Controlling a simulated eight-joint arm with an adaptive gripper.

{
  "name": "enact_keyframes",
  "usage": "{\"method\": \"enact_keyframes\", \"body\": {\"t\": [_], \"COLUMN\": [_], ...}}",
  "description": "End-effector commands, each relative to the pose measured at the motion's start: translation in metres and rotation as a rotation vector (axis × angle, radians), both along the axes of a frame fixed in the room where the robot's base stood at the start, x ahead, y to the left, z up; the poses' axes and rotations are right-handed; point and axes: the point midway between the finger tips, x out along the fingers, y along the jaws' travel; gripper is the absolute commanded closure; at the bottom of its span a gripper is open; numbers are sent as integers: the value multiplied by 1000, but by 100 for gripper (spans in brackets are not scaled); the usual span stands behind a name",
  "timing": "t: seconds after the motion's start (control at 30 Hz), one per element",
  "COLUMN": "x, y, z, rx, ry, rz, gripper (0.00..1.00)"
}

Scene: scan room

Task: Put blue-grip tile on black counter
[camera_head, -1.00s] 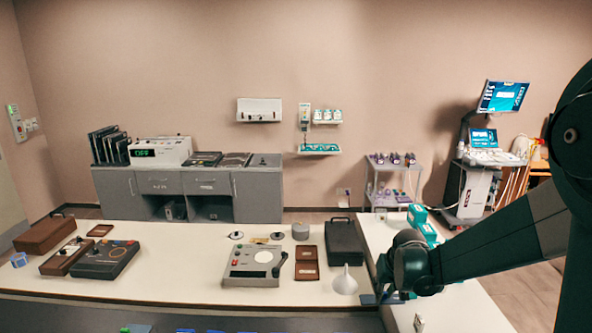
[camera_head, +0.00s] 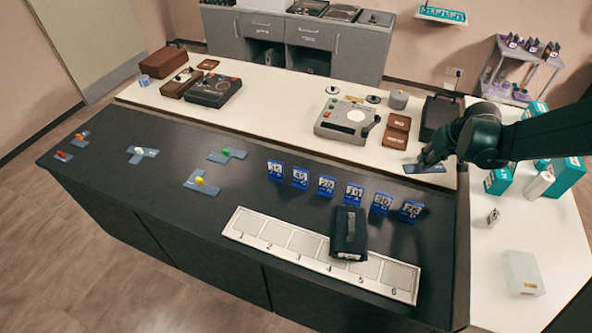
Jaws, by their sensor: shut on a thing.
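My gripper (camera_head: 428,160) is at the right, over the front right part of the white counter (camera_head: 290,95). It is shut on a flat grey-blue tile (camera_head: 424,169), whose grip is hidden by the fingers. The view does not show clearly whether the tile touches the counter. The black counter (camera_head: 120,185) lies in front of the white one, nearer the camera. Similar tiles lie on it with a red, an orange, a white (camera_head: 140,153), a green (camera_head: 228,155) and a yellow grip (camera_head: 201,184).
Several upright blue number cards (camera_head: 326,186) stand on the black counter's right half, behind a numbered white strip (camera_head: 280,238). A black block (camera_head: 348,233) stands on the strip. A grey device (camera_head: 346,122) and brown case (camera_head: 397,130) sit near the gripper. The black counter's middle front is bare.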

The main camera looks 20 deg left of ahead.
Motion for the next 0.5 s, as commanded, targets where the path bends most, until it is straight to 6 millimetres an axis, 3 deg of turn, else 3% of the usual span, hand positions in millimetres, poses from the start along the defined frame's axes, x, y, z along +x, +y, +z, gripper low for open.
{"method": "enact_keyframes", "body": {"t": [0.03,0.5], "x": [3,3], "y": [20,189], "z": [-1,-9], "rx": [1,1], "ry": [0,0], "rz": [55,573], "gripper": [98,98]}}
